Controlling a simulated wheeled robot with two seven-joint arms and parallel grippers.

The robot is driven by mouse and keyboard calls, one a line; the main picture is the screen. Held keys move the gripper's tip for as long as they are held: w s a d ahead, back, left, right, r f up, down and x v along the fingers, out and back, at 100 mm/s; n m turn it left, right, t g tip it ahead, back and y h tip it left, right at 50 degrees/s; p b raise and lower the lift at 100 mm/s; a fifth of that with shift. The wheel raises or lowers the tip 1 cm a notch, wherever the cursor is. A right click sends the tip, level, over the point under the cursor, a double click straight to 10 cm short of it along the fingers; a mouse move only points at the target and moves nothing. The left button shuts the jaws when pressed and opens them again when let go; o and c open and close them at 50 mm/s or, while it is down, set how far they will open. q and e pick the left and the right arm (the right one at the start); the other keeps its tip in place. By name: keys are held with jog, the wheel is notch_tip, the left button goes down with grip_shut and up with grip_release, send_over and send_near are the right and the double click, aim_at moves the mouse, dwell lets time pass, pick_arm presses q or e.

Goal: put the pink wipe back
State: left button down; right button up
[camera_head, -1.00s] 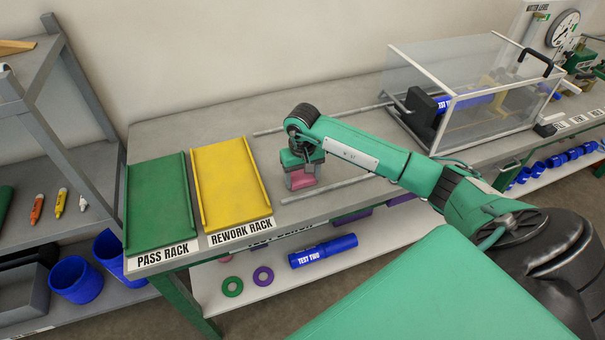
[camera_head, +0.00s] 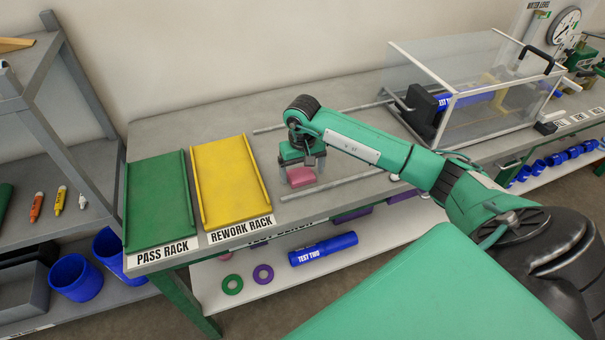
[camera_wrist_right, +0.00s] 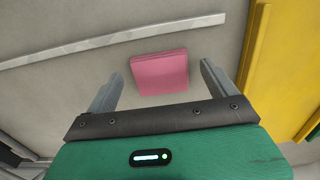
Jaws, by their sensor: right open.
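The pink wipe (camera_head: 300,176) is a small folded block on the grey bench top, just right of the yellow rework rack. It also shows in the right wrist view (camera_wrist_right: 160,72), lying between and a little beyond the fingers. My right gripper (camera_head: 302,180) points down at it from above. In the right wrist view the right gripper (camera_wrist_right: 157,80) is open, with a gap between each finger and the wipe. My left gripper is not in view.
The yellow rework rack (camera_head: 231,183) and green pass rack (camera_head: 158,203) lie left of the gripper. Metal rails (camera_head: 335,187) run along the bench. A clear guarded box (camera_head: 480,90) stands to the right. A lower shelf holds a blue pipe (camera_head: 323,250) and rings.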

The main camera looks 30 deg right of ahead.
aim_at(302, 178)
notch_tip(302, 178, up, 11)
jog(key=b, duration=0.2)
jog(key=shift+f+b, duration=0.2)
jog(key=shift+b, duration=0.2)
